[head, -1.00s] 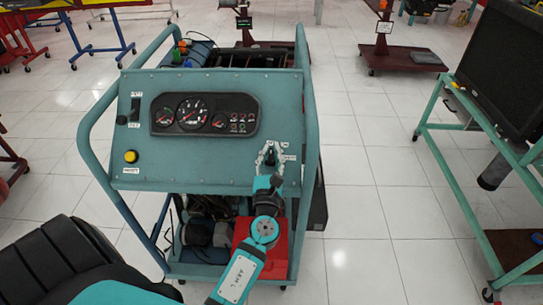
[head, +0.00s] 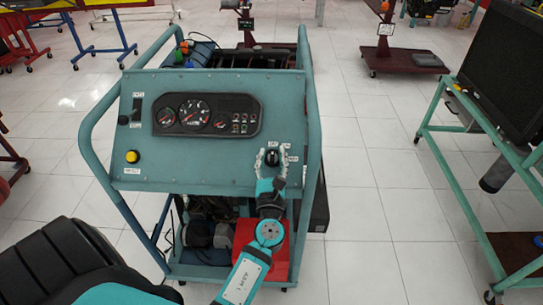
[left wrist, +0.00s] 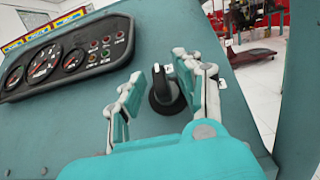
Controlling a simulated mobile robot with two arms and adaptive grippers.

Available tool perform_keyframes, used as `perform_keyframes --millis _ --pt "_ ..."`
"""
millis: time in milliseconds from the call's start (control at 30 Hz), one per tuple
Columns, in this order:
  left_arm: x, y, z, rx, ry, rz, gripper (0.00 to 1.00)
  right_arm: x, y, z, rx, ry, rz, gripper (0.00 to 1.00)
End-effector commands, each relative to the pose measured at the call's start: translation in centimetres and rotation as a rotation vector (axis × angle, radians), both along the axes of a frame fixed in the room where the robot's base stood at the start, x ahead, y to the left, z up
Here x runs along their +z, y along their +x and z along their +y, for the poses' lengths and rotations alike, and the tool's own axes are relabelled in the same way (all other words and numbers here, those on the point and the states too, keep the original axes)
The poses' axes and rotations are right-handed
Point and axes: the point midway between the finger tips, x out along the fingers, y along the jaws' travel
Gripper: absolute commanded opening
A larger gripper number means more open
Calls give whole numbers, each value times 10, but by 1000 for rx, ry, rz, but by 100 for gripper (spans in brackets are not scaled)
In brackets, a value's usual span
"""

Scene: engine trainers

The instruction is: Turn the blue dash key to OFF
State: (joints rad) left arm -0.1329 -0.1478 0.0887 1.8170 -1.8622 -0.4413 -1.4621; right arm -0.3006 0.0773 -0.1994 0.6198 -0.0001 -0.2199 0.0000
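The dash key (head: 273,158) is on the lower right of the teal dash panel (head: 205,165), with small white labels around it. It looks black rather than blue, and its labels are too small to read. In the left wrist view the key (left wrist: 164,92) has a dark round base and an upright grip. My left gripper (head: 271,153) is open in front of the panel, one finger on each side of the key. In the left wrist view the gripper (left wrist: 158,70) shows gaps between both fingers and the key. My right gripper is not in view.
The panel carries a gauge cluster (head: 207,114), a yellow button (head: 132,157) and a black switch (head: 136,110). Tubular side rails (head: 312,130) frame the trainer. A green stand with a black screen (head: 505,75) is at the right. Clear floor lies between.

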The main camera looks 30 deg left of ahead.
Motion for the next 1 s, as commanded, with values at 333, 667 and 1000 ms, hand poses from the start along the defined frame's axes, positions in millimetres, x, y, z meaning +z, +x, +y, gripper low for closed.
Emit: perform_keyframes --millis 333,667,1000 --pt "-1 -19 -12 -2 3 -3 35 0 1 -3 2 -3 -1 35" --pt "-14 -76 -48 -2 3 2 35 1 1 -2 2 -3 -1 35" --pt "-19 -100 -63 1 0 0 35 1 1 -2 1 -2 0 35"
